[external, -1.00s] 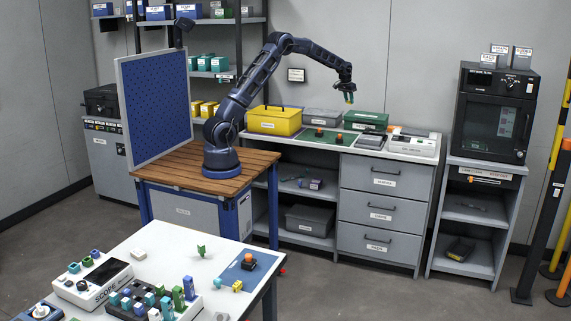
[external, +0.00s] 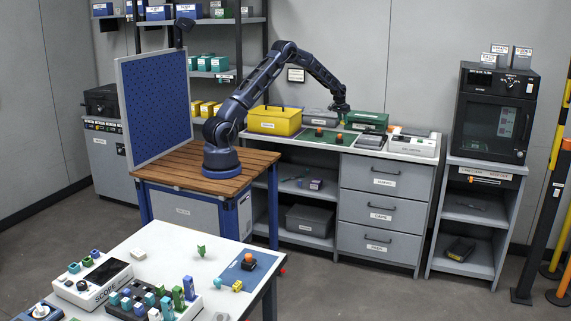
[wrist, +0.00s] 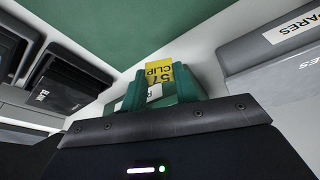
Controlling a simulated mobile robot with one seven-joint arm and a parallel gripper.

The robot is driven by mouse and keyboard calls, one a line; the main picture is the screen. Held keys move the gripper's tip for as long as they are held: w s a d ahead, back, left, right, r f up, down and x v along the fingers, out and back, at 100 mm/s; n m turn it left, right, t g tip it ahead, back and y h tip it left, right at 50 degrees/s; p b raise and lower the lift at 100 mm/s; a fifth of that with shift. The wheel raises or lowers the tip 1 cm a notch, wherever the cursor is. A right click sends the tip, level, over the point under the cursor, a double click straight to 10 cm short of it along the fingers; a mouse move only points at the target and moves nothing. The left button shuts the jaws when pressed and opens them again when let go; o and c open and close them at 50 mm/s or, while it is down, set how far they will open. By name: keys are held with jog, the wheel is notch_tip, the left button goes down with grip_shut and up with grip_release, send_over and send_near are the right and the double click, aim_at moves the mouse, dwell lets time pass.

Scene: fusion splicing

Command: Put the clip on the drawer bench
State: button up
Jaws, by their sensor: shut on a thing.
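The clip (wrist: 160,72) is a small piece with a yellow face lettered "CLIP" in the wrist view. In the external view my gripper (external: 341,110) is low over the back of the drawer bench (external: 355,194), by the green box. The clip cannot be made out there. The bench has a pale top and grey drawers. I cannot tell whether the clip touches the top.
A green box (external: 367,120), a grey box (external: 322,116) and a yellow box (external: 274,121) stand along the bench's back. A grey case (external: 370,140) and a pale device (external: 413,146) are to the right.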

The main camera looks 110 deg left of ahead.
aim_at(343, 133)
jog(key=shift+f, duration=2.95)
jog(key=o, duration=0.9)
jog(key=shift+f, duration=0.1)
jog(key=v, duration=1.2)
